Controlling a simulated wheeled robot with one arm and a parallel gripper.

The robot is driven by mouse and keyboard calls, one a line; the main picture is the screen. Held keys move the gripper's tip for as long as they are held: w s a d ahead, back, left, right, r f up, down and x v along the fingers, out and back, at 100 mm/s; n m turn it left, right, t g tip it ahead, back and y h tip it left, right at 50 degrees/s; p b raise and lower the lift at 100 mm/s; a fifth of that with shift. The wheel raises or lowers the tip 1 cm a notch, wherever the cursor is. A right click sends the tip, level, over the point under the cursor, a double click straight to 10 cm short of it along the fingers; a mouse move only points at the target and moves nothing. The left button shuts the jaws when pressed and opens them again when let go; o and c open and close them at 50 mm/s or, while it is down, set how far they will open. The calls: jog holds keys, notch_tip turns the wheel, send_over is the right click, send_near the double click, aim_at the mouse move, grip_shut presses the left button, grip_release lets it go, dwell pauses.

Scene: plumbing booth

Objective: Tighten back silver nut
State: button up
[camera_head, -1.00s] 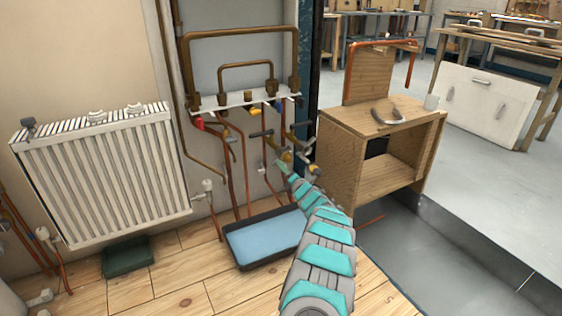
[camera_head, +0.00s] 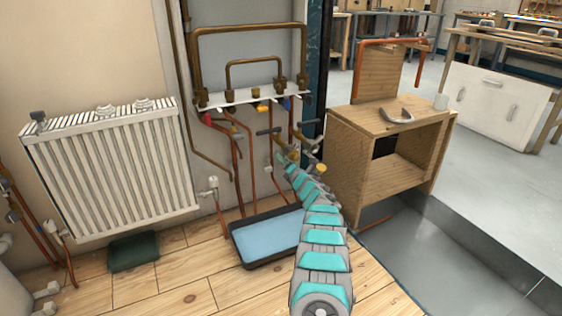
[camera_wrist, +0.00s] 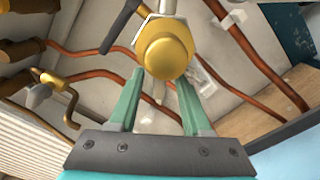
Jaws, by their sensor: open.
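My gripper (camera_wrist: 160,80) is open, with its two green fingers apart in the wrist view. A round brass fitting (camera_wrist: 165,52) sits just beyond the fingertips, roughly between them, and nothing is held. A silver, nut-like piece (camera_wrist: 163,20) shows just above the brass fitting, partly hidden by it. In the head view my gripper (camera_head: 282,160) is at the valves below the white manifold plate, small and hard to make out. I cannot tell which part there is the back silver nut.
Copper pipes run behind the fittings. A dark valve lever (camera_wrist: 122,27) is left of the brass fitting. A blue tray (camera_head: 268,237) lies on the floor below. A white radiator (camera_head: 115,175) stands left and a wooden cabinet (camera_head: 347,170) stands right.

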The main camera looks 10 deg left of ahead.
jog(key=shift+w+a, duration=0.3)
jog(key=shift+w, duration=0.05)
grip_shut()
dwell(0.3)
